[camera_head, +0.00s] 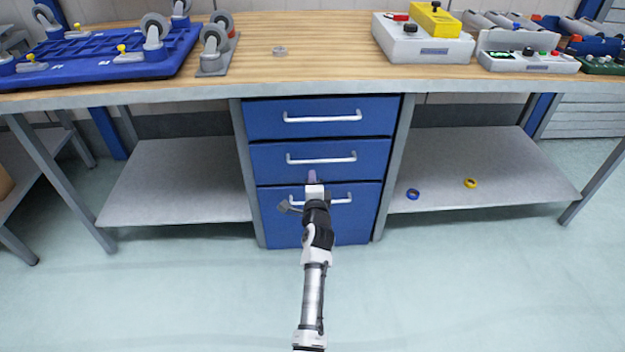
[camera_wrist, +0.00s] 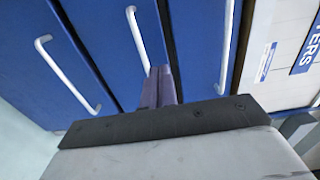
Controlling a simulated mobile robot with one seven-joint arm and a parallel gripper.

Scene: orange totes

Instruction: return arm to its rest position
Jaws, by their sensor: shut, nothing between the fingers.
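My arm (camera_head: 314,290) reaches forward from the bottom middle of the head view. My gripper (camera_head: 312,177) is in front of the blue drawer cabinet (camera_head: 276,227), at about the height of the gap between the middle and bottom drawers. In the wrist view my gripper's two fingers (camera_wrist: 158,85) are together, with nothing between them. They point toward the blue drawer fronts, beside a white handle (camera_wrist: 138,40). I cannot tell how far the fingertips are from the drawers. All three drawers look shut.
The wooden workbench (camera_head: 330,40) stands above the drawers. A blue caster platform (camera_head: 90,62) and control boxes (camera_head: 425,45) are on it. Blue tape (camera_head: 413,194) and yellow tape (camera_head: 470,183) lie on the right lower shelf (camera_head: 520,190). The floor (camera_head: 180,300) in front is clear.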

